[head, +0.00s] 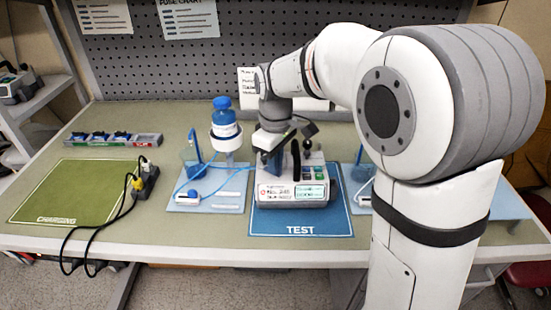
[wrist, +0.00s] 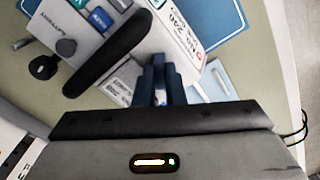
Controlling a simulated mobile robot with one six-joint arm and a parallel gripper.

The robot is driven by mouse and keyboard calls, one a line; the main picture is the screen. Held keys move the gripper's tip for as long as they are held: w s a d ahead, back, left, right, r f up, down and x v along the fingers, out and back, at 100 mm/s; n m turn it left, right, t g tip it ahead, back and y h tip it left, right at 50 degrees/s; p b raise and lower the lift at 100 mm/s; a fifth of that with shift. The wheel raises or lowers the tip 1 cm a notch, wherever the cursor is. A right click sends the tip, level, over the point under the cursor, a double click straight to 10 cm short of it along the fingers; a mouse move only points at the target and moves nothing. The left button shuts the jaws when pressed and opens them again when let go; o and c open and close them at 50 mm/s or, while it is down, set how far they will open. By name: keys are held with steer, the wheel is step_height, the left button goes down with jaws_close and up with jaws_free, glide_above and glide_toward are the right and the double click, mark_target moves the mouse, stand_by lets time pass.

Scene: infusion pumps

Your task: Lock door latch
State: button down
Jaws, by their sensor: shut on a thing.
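The infusion pump (head: 318,172) stands upright on the blue TEST mat (head: 268,222), its front with label and small screen facing me. In the wrist view the pump (wrist: 135,60) shows its black carry handle (wrist: 112,50) and printed door front (wrist: 192,32). My gripper (head: 269,160) reaches down at the pump's left side. In the wrist view its dark blue fingers (wrist: 158,82) are close together at the edge of the pump's door front, shut on the door latch. The latch itself is hidden by the fingers, so its position cannot be told.
A blue-capped bottle (head: 223,122) in a ring holder stands left of the pump, with blue tubing near my gripper. A green CHARGING mat (head: 70,190), a power block with cables (head: 146,180) and a grey tray (head: 113,139) lie further left. A pegboard closes the back.

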steer(key=m+p, duration=0.1)
steer(key=m, duration=0.4)
steer(key=shift+m, duration=0.3)
steer(key=m+p, duration=0.1)
steer(key=m, duration=0.4)
steer(key=shift+m, duration=0.4)
steer(key=c, duration=1.5)
jaws_free()
steer(key=shift+d, duration=0.1)
step_height(320, 180, up, 8)
steer(key=shift+f, duration=0.1)
